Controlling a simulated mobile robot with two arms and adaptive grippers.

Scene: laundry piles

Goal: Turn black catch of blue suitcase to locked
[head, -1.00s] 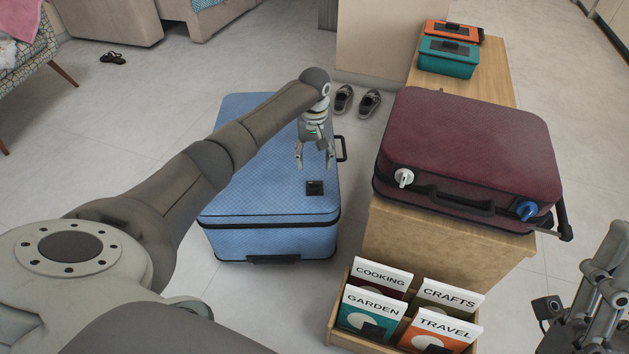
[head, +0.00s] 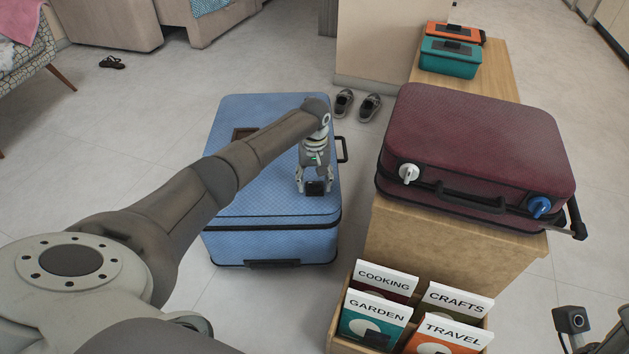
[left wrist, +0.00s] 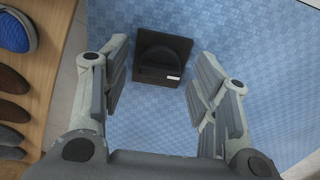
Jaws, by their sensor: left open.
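The blue suitcase (head: 270,205) lies flat on the floor left of the wooden bench. Its black catch (head: 316,188) is on the top face near the front edge. In the left wrist view the catch (left wrist: 162,58) is a dark square plate with a rounded knob and a small white mark at its lower right. My left gripper (head: 314,184) is open directly over the catch, its fingers on either side of it. In the left wrist view the fingers (left wrist: 160,78) are apart with nothing between them; contact with the catch cannot be told.
A maroon suitcase (head: 480,140) with a white catch (head: 409,174) and a blue catch (head: 539,207) rests on the wooden bench (head: 420,240). A book rack (head: 340,345) stands in front. Teal (head: 450,60) and orange (head: 440,33) boxes sit behind.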

